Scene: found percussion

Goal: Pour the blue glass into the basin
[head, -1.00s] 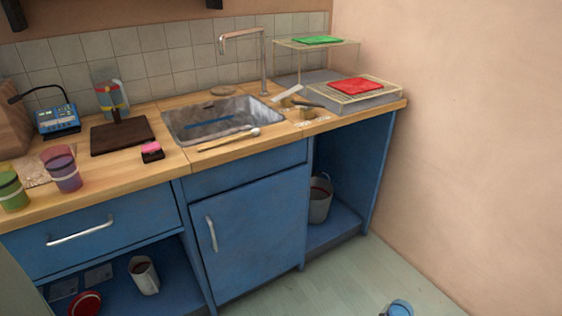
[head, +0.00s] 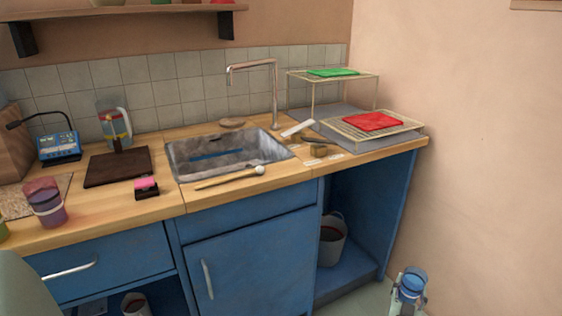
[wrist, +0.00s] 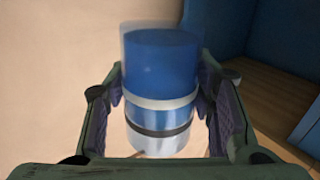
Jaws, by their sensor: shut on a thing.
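The blue glass (head: 414,276) is held upright in my gripper (head: 409,290) at the lower right of the head view, beside the counter's right end and below its top. In the wrist view the blue glass (wrist: 160,75) has a clear rim, a blue upper part and pale and dark bands lower down. My gripper (wrist: 163,110) is shut on it, with a finger on each side. The basin (head: 225,153) is a metal sink set in the wooden counter, left of and beyond my gripper. A blue strip lies in it.
A tap (head: 274,90) rises behind the basin. A wooden stick (head: 230,178) lies along its front edge. A wire rack with a red cloth (head: 373,121) stands at the counter's right end. A purple glass (head: 47,208) stands at left. A bucket (head: 332,240) sits in the open bay.

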